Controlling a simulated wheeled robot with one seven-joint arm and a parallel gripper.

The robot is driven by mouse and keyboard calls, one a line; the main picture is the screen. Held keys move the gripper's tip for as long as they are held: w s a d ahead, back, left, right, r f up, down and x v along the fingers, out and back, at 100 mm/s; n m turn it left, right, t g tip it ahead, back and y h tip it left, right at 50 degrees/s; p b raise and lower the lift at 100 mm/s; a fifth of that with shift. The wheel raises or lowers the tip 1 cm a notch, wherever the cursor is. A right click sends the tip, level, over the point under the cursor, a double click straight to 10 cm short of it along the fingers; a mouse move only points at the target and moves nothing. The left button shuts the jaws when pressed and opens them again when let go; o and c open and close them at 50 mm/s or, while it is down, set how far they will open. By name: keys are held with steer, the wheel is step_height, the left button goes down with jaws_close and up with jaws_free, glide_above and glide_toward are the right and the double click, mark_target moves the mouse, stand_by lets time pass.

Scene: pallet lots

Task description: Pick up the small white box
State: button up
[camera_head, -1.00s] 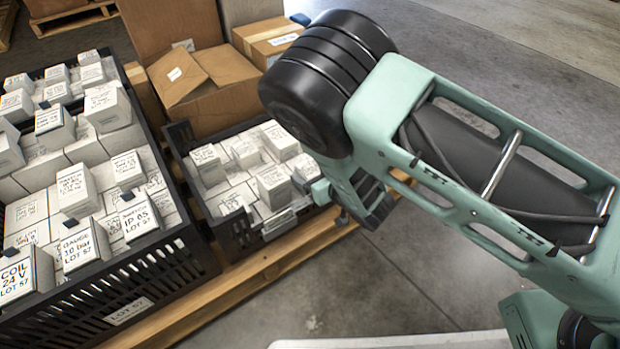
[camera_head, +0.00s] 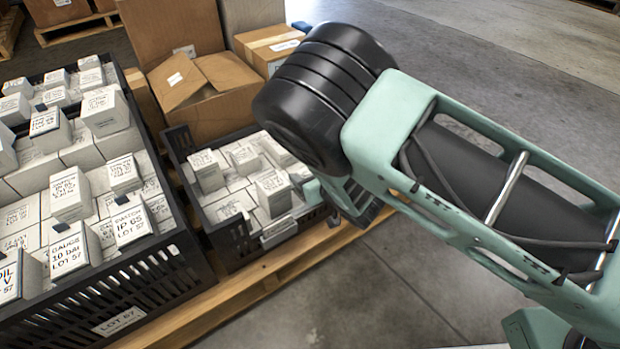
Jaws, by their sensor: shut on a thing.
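Small white boxes with printed labels fill a large black crate (camera_head: 130,285) at the left and a smaller black crate (camera_head: 235,245) in the middle. My gripper (camera_head: 313,192) is at the right edge of the smaller crate, partly hidden behind my own wrist. It is shut on a small white box (camera_head: 299,172), of which only a part shows beside the fingers. I cannot tell whether that box is clear of the boxes around it. Other white boxes (camera_head: 272,192) stand close by in the same crate.
Both crates sit on a wooden pallet (camera_head: 250,280). Concrete floor (camera_head: 370,285) lies free to the right and in front.

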step_height(320, 180, up, 10)
steer(key=p, duration=0.6)
steer(key=shift+r, duration=0.1)
steer(key=s+d+r+m+t+h+p, duration=0.1)
steer(key=d+r+m+h+p, duration=0.2)
steer(key=d, duration=0.8)
steer(key=d+r+m+h+p, duration=0.2)
steer(key=d+r+p, duration=0.25)
steer(key=d, duration=0.65)
steer(key=s+d+r+m+t+h+p, duration=0.1)
steer(key=d+r+m+h+p, duration=0.2)
steer(key=d, duration=0.8)
step_height(320, 180, up, 38)
steer(key=n+p, duration=0.1)
steer(key=p, duration=3.8)
steer(key=shift+r+v, duration=0.2)
steer(key=shift+v, duration=2.1)
steer(key=shift+w, duration=0.1)
steer(key=shift+a+f, duration=0.1)
